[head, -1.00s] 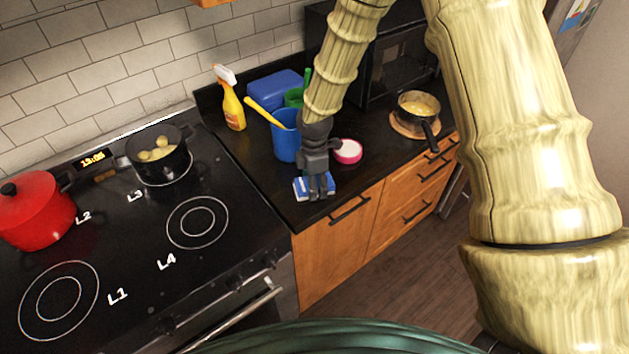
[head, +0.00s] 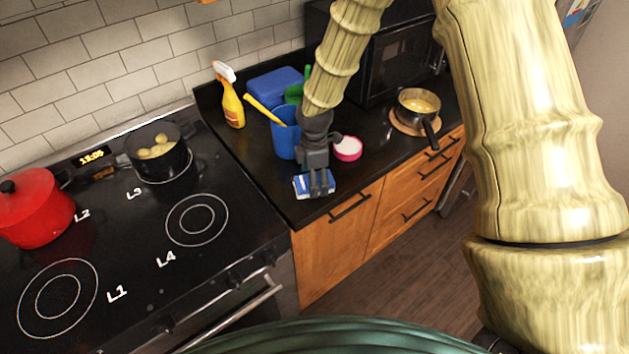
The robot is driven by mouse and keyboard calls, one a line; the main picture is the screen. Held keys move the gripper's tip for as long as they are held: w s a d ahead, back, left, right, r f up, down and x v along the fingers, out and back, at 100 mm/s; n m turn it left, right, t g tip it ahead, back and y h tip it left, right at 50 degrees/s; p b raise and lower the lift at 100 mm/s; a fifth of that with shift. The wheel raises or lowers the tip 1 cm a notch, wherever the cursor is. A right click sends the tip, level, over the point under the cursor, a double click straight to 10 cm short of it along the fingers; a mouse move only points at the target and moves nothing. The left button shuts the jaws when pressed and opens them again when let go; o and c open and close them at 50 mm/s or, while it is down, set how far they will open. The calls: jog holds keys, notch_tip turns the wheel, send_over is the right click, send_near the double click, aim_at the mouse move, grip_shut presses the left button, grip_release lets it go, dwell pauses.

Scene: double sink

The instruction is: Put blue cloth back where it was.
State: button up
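A small flat blue-and-white piece (head: 301,185), which looks like the blue cloth, is at the front edge of the black counter, right of the stove. My gripper (head: 320,190) points down at it, with its dark fingers in front of its right half. The fingers hide part of the piece. I cannot tell whether they are closed on it or only over it, or whether it touches the counter.
Behind are a blue bucket (head: 284,140) with a yellow handle sticking out, a yellow spray bottle (head: 233,108) and a blue box (head: 272,84). A pink-rimmed bowl (head: 347,149) stands right of my gripper. A pan (head: 418,102) sits farther right. The stove (head: 125,225) holds two pots.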

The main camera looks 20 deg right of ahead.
notch_tip(320, 180, up, 11)
jog(key=b, duration=0.3)
jog(key=shift+b, duration=0.3)
